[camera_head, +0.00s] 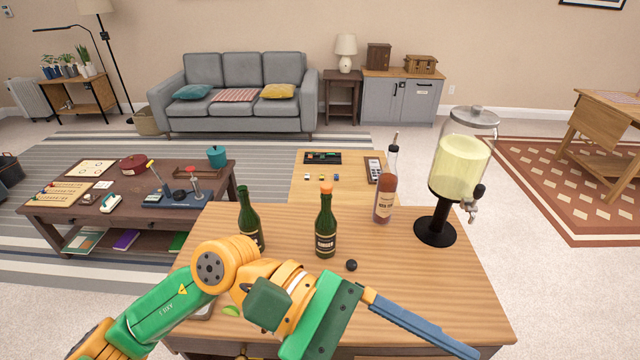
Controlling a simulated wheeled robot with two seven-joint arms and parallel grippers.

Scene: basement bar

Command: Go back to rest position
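My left arm comes in from the lower left and reaches across the front of the wooden counter (445,285). My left gripper (415,325) points to the lower right. One blue-grey finger shows at the far end of its green palm. The other finger is not beside it and lies out of sight below the picture's edge, so the gripper looks open. Nothing is seen held by it. My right gripper is not in view.
Two green bottles (325,230) (247,215) stand behind my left arm. A pinkish bottle (383,195) and a drink dispenser (460,165) stand farther right. A small dark ball (351,265) lies near the gripper. A lime piece (231,310) shows by the arm.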

